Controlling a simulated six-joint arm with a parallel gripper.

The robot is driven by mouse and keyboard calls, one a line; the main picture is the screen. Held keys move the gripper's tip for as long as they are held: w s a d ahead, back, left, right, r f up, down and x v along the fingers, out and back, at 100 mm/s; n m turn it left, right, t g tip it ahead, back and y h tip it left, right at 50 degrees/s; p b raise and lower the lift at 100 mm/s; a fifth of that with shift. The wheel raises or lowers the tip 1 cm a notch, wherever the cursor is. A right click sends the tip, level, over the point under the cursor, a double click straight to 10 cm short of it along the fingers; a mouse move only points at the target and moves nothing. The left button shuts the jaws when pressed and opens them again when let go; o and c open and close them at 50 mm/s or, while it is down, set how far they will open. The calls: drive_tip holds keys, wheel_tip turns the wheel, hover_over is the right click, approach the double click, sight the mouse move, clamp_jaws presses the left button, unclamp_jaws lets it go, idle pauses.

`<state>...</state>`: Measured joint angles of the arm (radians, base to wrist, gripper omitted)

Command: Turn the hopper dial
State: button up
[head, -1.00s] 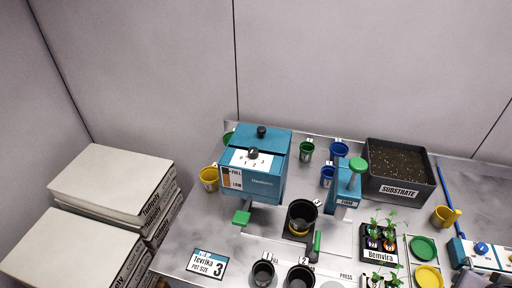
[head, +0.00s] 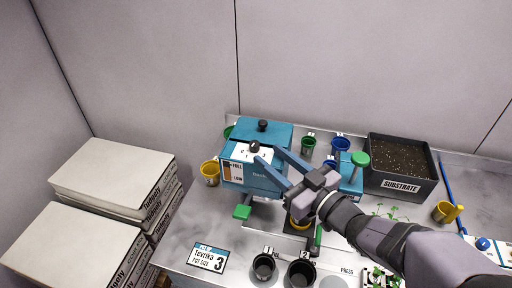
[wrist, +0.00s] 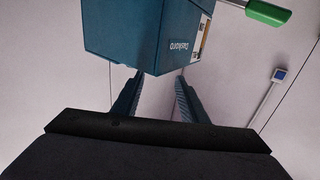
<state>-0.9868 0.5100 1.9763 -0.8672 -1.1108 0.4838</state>
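The teal hopper (head: 232,153) stands at the back of the bench. Its small black dial (head: 254,146) sits on a white numbered plate on the sloped top; the pointer setting is too small to read. My gripper (head: 267,156) is open and empty, reaching in from the right with its fingertips just right of and below the dial. I cannot tell whether a finger touches it. In the wrist view, my gripper (wrist: 158,76) has its fingers apart below the hopper body (wrist: 135,35); the dial is not visible there. A card (head: 209,257) reads Tevrika, pot size 3.
A second black knob (head: 263,125) sits on the hopper lid. A green lever (head: 242,211) sticks out below the hopper. Black pots (head: 264,266) stand in front, and a substrate bin (head: 410,186) stands right. Stacked bags (head: 115,178) are at left. My arm covers the right front.

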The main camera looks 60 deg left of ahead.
sight(258, 146)
drive_tip(key=shift+s, duration=0.1)
drive_tip(key=shift+a+r+p, duration=0.1)
drive_tip(key=shift+a+p, duration=0.35)
drive_tip(key=shift+a, duration=0.1)
drive_tip(key=shift+s+a+p, duration=0.15)
drive_tip(key=shift+a+p, duration=0.25)
drive_tip(key=shift+a, duration=0.6)
drive_tip(key=shift+s+a+p, duration=0.2)
drive_tip(key=shift+a+p, duration=0.25)
drive_tip(key=shift+a, duration=0.55)
drive_tip(key=shift+s+a+p, duration=0.15)
drive_tip(key=shift+a+p, duration=0.25)
drive_tip(key=shift+a, duration=0.6)
clamp_jaws()
